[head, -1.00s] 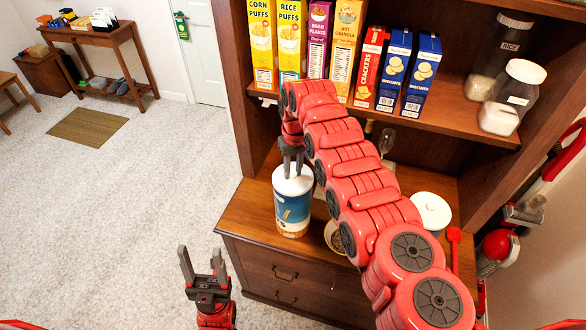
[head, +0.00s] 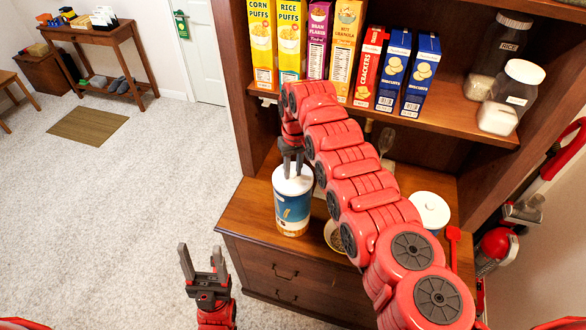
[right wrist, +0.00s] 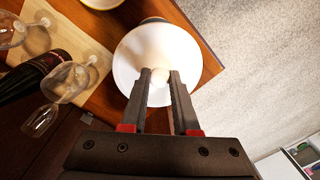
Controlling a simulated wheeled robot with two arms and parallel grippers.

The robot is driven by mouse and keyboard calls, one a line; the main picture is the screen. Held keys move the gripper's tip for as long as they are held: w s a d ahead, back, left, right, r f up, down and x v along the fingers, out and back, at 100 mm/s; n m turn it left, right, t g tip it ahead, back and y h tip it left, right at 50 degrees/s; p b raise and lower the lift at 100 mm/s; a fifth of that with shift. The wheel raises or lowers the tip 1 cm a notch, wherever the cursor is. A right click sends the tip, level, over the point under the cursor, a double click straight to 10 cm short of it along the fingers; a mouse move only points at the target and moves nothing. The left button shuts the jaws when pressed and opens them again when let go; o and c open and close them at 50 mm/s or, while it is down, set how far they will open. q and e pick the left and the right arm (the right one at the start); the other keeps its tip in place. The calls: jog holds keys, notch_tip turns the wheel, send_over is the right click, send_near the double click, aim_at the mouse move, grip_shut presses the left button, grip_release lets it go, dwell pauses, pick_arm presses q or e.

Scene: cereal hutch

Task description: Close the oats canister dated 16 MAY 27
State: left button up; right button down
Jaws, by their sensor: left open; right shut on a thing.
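A blue and white oats canister (head: 292,212) stands upright on the hutch counter near its left front edge, with a white lid (head: 296,186) at its top. I cannot tell whether the lid is fully seated, and no date is legible. My right gripper (head: 291,165) points down from above and is shut on the lid's knob. In the right wrist view, the pale round knob (right wrist: 160,75) sits between the fingertips over the white lid (right wrist: 135,50). My left gripper (head: 203,268) is open and empty, in front of the hutch at lower left.
A second white-lidded canister (head: 430,208) stands at the counter's right, partly behind my right arm. A bowl (head: 333,238) is beside the oats canister. Cereal boxes (head: 290,40) line the shelf above.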

jog(key=shift+b, duration=0.45)
dwell(0.3)
jog(key=shift+f+b, duration=0.4)
dwell(0.4)
jog(key=shift+f+b, duration=0.1)
jog(key=shift+b, duration=0.4)
dwell(1.1)
jog(key=shift+c, duration=1.3)
grip_release()
jog(key=shift+r, duration=3.05)
grip_shut()
